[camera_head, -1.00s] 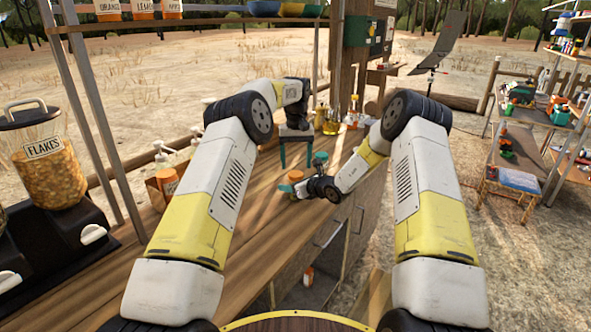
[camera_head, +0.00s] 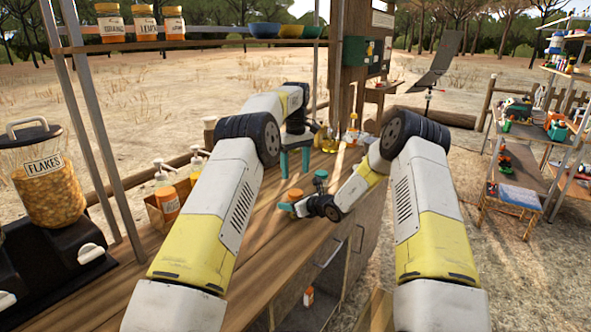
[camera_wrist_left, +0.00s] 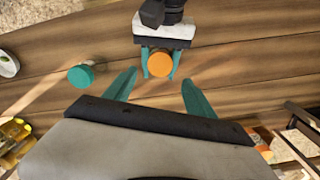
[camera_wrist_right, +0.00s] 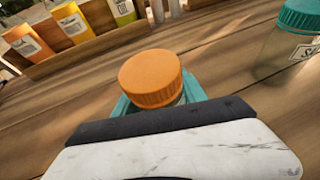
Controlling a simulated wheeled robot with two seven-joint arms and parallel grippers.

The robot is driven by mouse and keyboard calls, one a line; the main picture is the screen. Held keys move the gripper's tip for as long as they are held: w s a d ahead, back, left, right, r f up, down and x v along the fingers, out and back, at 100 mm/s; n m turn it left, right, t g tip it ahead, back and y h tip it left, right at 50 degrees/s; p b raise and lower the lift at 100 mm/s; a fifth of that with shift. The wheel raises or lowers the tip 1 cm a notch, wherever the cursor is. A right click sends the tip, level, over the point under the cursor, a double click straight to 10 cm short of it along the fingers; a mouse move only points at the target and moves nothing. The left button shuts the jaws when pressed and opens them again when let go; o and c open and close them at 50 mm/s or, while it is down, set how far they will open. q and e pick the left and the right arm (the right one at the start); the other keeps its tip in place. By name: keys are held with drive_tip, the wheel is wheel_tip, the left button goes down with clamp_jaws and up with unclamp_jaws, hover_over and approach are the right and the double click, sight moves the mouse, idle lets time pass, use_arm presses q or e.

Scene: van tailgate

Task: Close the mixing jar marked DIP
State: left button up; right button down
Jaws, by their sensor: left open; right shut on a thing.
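A jar with an orange lid (camera_head: 295,194) stands on the wooden counter; its label is hidden. My right gripper (camera_head: 287,206) is shut on this jar from the side, below the lid. The right wrist view shows the lid (camera_wrist_right: 151,78) on top and glass just under it; I cannot tell whether it is tight. My left gripper (camera_head: 295,170) is open and empty, fingers pointing down above the orange lid.
A teal-lidded jar (camera_head: 321,176), its label partly shown in the right wrist view (camera_wrist_right: 304,50), stands close by. A wooden box of pump bottles (camera_head: 167,199) and a FLAKES container (camera_head: 50,190) are to the left. Bottles (camera_head: 350,138) stand behind.

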sight(296, 192)
use_arm(q)
drive_tip(key=shift+f, duration=0.1)
drive_tip(key=shift+f, duration=3.95)
drive_tip(key=shift+c, duration=0.4)
clamp_jaws()
drive_tip(key=m, duration=0.7)
drive_tip(key=shift+o, duration=0.7)
unclamp_jaws()
drive_tip(key=shift+o, duration=0.2)
drive_tip(key=shift+d, duration=0.1)
